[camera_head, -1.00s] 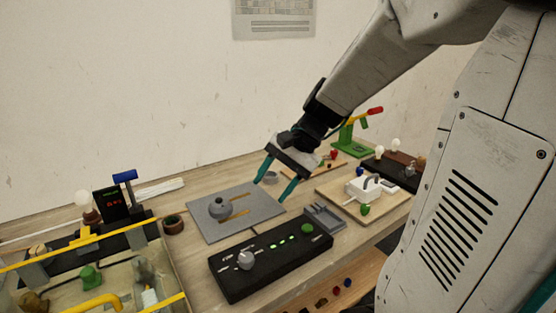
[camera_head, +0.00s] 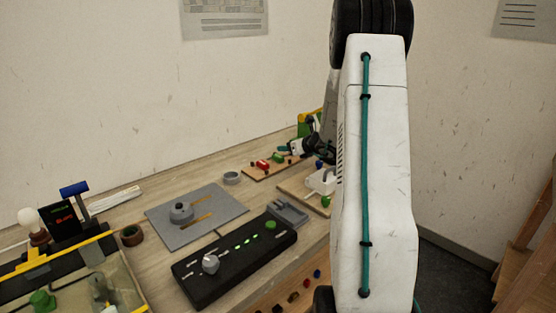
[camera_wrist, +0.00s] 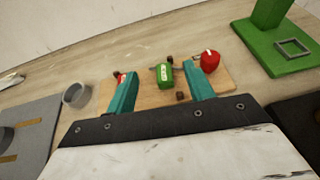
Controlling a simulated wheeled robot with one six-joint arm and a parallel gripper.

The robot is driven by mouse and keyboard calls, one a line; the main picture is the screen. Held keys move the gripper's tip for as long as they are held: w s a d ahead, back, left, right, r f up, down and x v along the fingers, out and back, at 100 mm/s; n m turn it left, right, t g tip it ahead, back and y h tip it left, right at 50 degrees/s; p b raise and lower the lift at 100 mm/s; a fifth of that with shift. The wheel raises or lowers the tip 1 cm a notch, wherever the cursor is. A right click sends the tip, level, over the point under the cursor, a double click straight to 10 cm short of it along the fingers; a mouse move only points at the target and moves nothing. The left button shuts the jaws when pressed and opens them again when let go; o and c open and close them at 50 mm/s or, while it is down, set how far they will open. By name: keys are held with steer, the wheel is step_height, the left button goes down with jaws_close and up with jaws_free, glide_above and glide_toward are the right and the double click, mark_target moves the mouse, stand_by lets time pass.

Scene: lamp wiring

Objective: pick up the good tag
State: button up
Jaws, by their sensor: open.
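A small green tag (camera_wrist: 164,74) with pale markings lies on a wooden board (camera_wrist: 150,100); it looks like the good tag, but its lettering is too small to read. The green tag (camera_head: 277,156) and board (camera_head: 288,170) also show in the head view. My gripper (camera_wrist: 160,82) is open and empty. In the wrist view its teal fingers appear on either side of the green tag, with no visible contact. Another red piece (camera_wrist: 121,77) is partly hidden by the left finger. My arm covers much of the head view.
A grey ring (camera_wrist: 76,95) and grey mat (camera_wrist: 30,125) lie to the left. A green stand (camera_wrist: 285,45) is at the right, near a dark block (camera_wrist: 295,120). A black control panel (camera_head: 235,255) stands nearer in the head view.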

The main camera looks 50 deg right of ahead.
mark_target(277, 155)
step_height(277, 155, down, 4)
steer(key=shift+r, duration=0.25)
steer(key=shift+w+f, duration=0.25)
steer(key=x, duration=0.7)
steer(key=shift+a, duration=0.1)
steer(key=shift+r, duration=0.1)
steer(key=c, duration=1)
